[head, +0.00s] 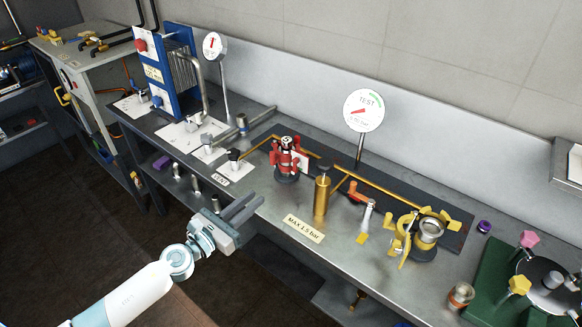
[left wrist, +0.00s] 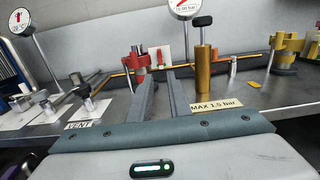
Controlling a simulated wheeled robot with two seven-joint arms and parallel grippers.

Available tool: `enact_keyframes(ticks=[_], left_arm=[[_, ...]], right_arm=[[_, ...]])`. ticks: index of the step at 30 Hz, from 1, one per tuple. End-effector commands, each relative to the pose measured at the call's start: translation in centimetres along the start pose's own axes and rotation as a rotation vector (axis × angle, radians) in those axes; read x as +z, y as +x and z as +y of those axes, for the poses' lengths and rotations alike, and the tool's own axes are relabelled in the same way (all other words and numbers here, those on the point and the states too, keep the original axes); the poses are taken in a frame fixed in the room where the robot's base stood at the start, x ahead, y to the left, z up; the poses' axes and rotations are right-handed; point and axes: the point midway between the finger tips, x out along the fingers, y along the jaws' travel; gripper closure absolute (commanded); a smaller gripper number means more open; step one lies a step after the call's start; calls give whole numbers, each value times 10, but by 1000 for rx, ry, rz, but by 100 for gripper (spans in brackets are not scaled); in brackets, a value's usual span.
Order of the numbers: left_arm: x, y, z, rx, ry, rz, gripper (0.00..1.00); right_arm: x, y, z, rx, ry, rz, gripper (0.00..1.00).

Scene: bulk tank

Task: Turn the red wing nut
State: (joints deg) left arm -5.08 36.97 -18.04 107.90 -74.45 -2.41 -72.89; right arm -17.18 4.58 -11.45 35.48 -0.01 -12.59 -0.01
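A red fitting with wing-like red parts (head: 287,158) stands on a dark round base on the bench, left of the brass cylinder. I take it to hold the red wing nut; its exact shape is too small to make out. It also shows in the left wrist view (left wrist: 138,62), just beyond the fingertips and slightly left. My left gripper (head: 253,202) is at the bench's front edge, in front of the fitting and apart from it. Its two grey fingers (left wrist: 160,76) point toward the bench with an empty gap between them. My right gripper is not in view.
A brass cylinder (head: 322,197) with a dark knob stands right of the red fitting. Farther right is a yellow winged fitting (head: 428,233). Two gauges (head: 364,110) (head: 214,46) rise at the back. A small black-knobbed valve (head: 234,157) stands left, by the VENT label.

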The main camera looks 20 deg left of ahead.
Motion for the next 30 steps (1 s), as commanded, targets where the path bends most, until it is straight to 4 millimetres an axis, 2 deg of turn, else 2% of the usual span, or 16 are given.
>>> enact_keyframes(ticks=[5,11,18,30], left_arm=[[1,5,0,1,-2,0,83],[2,23,0,2,-4,-1,83],[3,62,0,2,-4,-2,83],[0,134,0,2,-5,-1,83]], right_arm=[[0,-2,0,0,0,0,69],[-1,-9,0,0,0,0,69],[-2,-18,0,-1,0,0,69],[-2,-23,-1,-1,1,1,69]])
